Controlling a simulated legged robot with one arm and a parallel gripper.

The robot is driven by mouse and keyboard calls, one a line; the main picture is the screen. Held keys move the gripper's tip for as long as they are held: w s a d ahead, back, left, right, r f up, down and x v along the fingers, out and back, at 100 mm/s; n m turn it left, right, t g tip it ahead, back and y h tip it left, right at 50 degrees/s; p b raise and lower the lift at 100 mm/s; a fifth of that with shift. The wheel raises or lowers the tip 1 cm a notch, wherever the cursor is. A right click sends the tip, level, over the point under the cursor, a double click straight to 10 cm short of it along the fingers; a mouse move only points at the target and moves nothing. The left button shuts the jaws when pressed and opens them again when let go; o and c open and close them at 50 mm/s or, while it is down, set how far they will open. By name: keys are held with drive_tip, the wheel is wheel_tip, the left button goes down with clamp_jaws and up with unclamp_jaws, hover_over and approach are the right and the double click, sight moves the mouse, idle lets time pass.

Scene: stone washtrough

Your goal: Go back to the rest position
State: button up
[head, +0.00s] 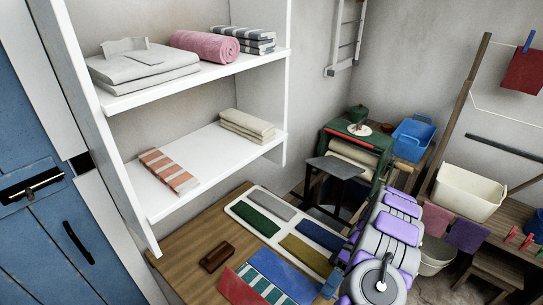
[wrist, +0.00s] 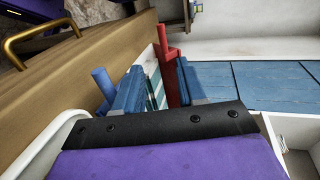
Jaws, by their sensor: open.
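My gripper (wrist: 157,88) shows in the wrist view as two blue fingers standing apart beyond a black bar. It is open, and I see nothing held between the fingers. A teal-and-white striped surface and a red piece (wrist: 166,62) show beyond or between the fingers; I cannot tell how far off they are. In the head view my grey and purple arm reaches over the right end of the wooden table (head: 192,218). My fingertips are mostly hidden there; a small blue part shows at the arm's left side.
Red, blue and striped cloths lie in front, beside a brown block (head: 216,257). A white shelf (head: 190,80) holding linens stands behind. A blue door (head: 45,200) is left; a cream tub (head: 468,192) is right.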

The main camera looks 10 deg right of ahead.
drive_tip(key=s+a+r+m+t+h, duration=0.1)
drive_tip(key=s+a+r+h, duration=0.15)
drive_tip(key=a+r, duration=0.4)
drive_tip(key=s+a+r+h, duration=0.1)
drive_tip(key=a+r+h, duration=0.3)
drive_tip(key=r, duration=0.6)
drive_tip(key=s+a+r+m+t+h, duration=0.1)
drive_tip(key=s+r+m+t+h, duration=0.1)
drive_tip(key=s, duration=0.6)
drive_tip(key=s+a+r+m+t+h, duration=0.1)
drive_tip(key=s+r+m+t+h, duration=0.2)
drive_tip(key=s, duration=0.6)
drive_tip(key=shift+r+m+t, duration=0.4)
drive_tip(key=shift+r+m, duration=0.05)
drive_tip(key=shift+m, duration=0.15)
